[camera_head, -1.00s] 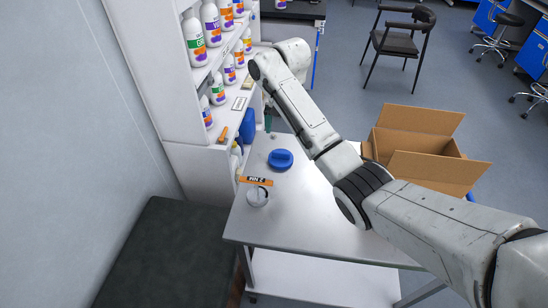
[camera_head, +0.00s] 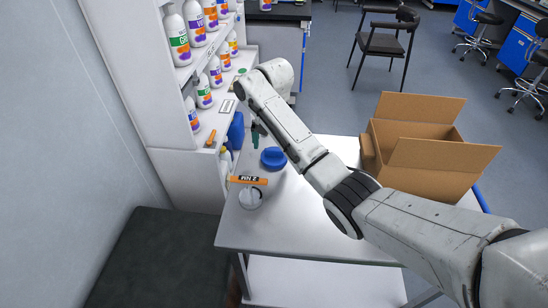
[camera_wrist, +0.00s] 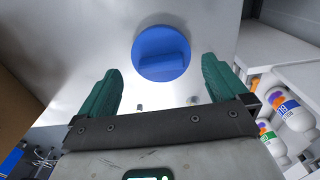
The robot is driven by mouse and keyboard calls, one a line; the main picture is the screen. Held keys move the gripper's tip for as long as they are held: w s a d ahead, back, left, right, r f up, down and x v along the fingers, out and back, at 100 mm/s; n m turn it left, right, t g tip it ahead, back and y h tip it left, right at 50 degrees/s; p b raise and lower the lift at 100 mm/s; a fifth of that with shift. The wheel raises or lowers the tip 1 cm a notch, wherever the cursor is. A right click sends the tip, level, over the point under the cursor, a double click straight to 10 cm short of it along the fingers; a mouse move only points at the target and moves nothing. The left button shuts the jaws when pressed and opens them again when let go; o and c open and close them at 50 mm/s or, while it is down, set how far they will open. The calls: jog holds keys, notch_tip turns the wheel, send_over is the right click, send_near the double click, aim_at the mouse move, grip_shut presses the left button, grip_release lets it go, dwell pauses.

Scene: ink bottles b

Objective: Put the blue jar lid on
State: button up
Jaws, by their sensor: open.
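The blue lid (camera_head: 273,158) lies on the grey metal table (camera_head: 290,215), and it also shows in the wrist view (camera_wrist: 161,53) with a raised bar across its top. A small pale jar (camera_head: 250,198) with an orange label strip (camera_head: 249,180) stands nearer the table's front left; its opening is too small to make out. My gripper (camera_head: 256,135) is just behind and left of the lid in the head view, partly hidden by my arm. In the wrist view its green fingers (camera_wrist: 161,70) are apart and empty, with the lid ahead between them, not touching.
A white shelf (camera_head: 205,132) with several labelled bottles stands at the table's left. A blue container (camera_head: 236,131) is beside it. An open cardboard box (camera_head: 415,140) sits at the right. The table's front middle is clear.

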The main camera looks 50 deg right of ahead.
aim_at(274, 151)
jog(key=shift+f, duration=2.35)
jog(key=shift+c, duration=0.5)
jog(key=c, duration=0.6)
